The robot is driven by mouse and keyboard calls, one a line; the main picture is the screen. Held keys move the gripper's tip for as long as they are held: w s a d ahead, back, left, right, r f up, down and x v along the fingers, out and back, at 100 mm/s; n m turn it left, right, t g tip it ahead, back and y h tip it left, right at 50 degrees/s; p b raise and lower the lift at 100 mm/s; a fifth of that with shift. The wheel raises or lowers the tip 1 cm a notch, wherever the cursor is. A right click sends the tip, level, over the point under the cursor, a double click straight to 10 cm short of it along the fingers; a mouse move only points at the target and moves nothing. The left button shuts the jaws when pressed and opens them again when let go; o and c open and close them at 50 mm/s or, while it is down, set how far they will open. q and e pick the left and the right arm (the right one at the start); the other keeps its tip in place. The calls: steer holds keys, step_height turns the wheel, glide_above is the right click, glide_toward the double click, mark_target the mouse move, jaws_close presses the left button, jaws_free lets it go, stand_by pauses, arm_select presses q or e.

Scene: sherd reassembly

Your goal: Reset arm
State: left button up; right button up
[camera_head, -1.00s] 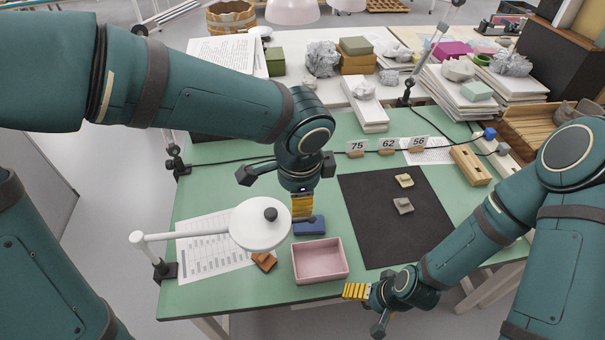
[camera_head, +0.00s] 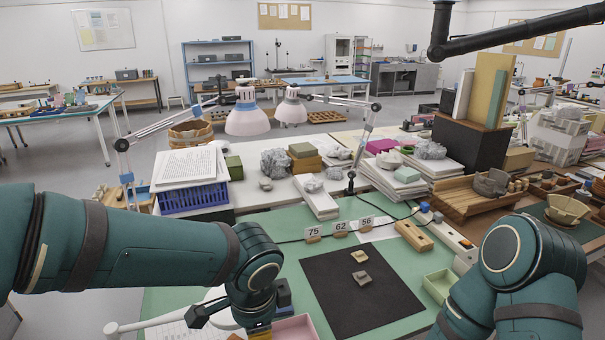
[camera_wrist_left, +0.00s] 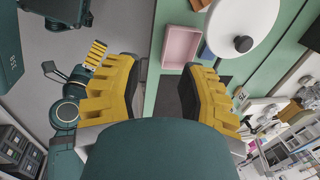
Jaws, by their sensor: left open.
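My left arm comes in from the left in the head view, with its gripper (camera_head: 258,331) pointing down at the bottom edge, over the green table (camera_head: 290,243). In the left wrist view the yellow fingers of my left gripper (camera_wrist_left: 157,90) stand wide apart with nothing between them. The pink tray (camera_wrist_left: 181,47) shows beyond the fingers there, and its rim (camera_head: 297,328) shows beside the gripper in the head view. My right arm is at the right of the head view; its gripper is below the frame there. A yellow-fingered gripper, my right one (camera_wrist_left: 97,54), shows at upper left in the wrist view.
Two sherds (camera_head: 361,277) lie on the black mat (camera_head: 335,302). Number cards (camera_head: 341,227) stand behind it. A light green tray (camera_head: 438,285) is near my right arm. A white round lamp head (camera_wrist_left: 240,25) is close to my left gripper. Paper stacks and lamps fill the back.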

arm_select(q)
steer(key=s+a+f+n+h, duration=0.1)
steer(key=s+f+n+h, duration=0.1)
steer(key=f+n, duration=0.6)
steer(key=s+a+f+n+h, duration=0.1)
steer(key=s+f+n, duration=0.4)
steer(key=f, duration=1.6)
steer(key=n+h, duration=0.1)
steer(key=n, duration=0.1)
steer(key=shift+f+n+h, duration=0.4)
arm_select(e)
steer(key=shift+s, duration=0.1)
